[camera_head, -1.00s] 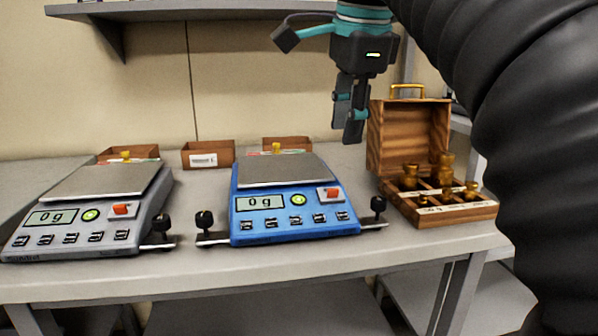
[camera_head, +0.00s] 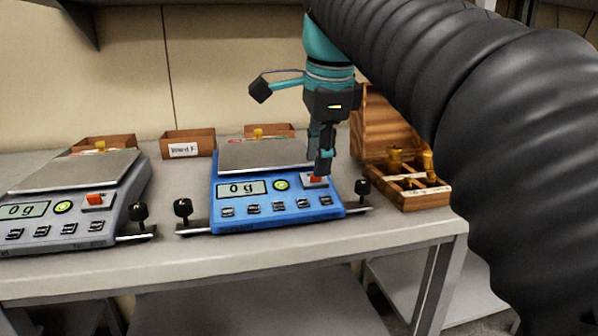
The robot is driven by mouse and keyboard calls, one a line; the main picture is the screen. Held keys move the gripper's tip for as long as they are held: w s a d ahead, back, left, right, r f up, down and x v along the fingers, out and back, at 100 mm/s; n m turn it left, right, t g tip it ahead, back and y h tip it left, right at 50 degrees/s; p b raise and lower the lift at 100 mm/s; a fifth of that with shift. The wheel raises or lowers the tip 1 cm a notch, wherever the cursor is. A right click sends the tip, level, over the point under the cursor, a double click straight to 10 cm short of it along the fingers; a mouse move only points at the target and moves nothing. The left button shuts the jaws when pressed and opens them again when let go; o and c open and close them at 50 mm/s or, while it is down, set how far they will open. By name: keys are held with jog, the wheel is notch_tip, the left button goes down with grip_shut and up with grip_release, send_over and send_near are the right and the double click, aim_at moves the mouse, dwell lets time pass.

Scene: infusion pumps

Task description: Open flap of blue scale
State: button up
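The blue scale (camera_head: 292,212) stands on the table in the middle of the head view, its display (camera_head: 241,188) reading 0 g. Its steel plate (camera_head: 255,155) is empty. At the right of its front panel is a white plate with a red flap or cover (camera_head: 316,179). My gripper (camera_head: 322,172) points down directly over this red part, its fingertips close to it and partly hiding it. I cannot tell whether they touch. The fingers look close together, but their gap cannot be made out from this side.
A grey scale (camera_head: 75,215) with its own red part (camera_head: 95,199) stands at the left. Black knobs on rods (camera_head: 183,208) flank the blue scale.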

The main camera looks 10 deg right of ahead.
jog(key=shift+x, duration=1.35)
jog(key=shift+c, duration=0.2)
grip_shut()
jog(key=shift+w+r+g+p, duration=0.25)
jog(key=shift+r+g+p, duration=0.2)
jog(key=shift+g+p, duration=0.4)
jog(key=shift+w+g, duration=0.2)
jog(key=shift+g, duration=0.35)
jog(key=shift+w+r+g, duration=0.15)
jog(key=shift+w+g, duration=0.05)
jog(key=shift+g, duration=0.6)
jog(key=shift+o, duration=0.2)
grip_release()
